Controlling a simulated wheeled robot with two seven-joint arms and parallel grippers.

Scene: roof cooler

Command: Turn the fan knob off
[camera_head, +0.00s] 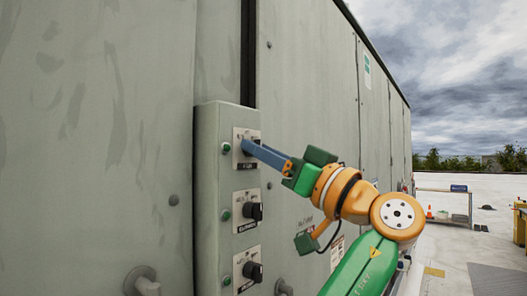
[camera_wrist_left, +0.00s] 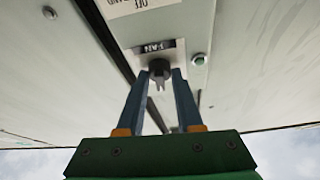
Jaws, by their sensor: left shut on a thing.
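The fan knob (camera_wrist_left: 159,71) is the top knob on the grey control box (camera_head: 209,190), a dark knob on a pale plate (camera_head: 240,134) with a small dark label (camera_wrist_left: 156,46). My left gripper (camera_head: 246,147) is at this knob, with its blue fingers reaching in from the right. In the left wrist view the two fingers (camera_wrist_left: 160,75) sit on either side of the knob and are shut on it. In the head view the fingers largely hide the knob. Its exact pointing direction is hard to tell. My right gripper is in neither view.
Two more black knobs, a middle one (camera_head: 254,211) and a lower one (camera_head: 252,271), sit below on the box. Green buttons (camera_head: 226,148) line its left side. A pipe fitting (camera_head: 142,281) sticks out at lower left. Open roof (camera_head: 460,240) lies to the right.

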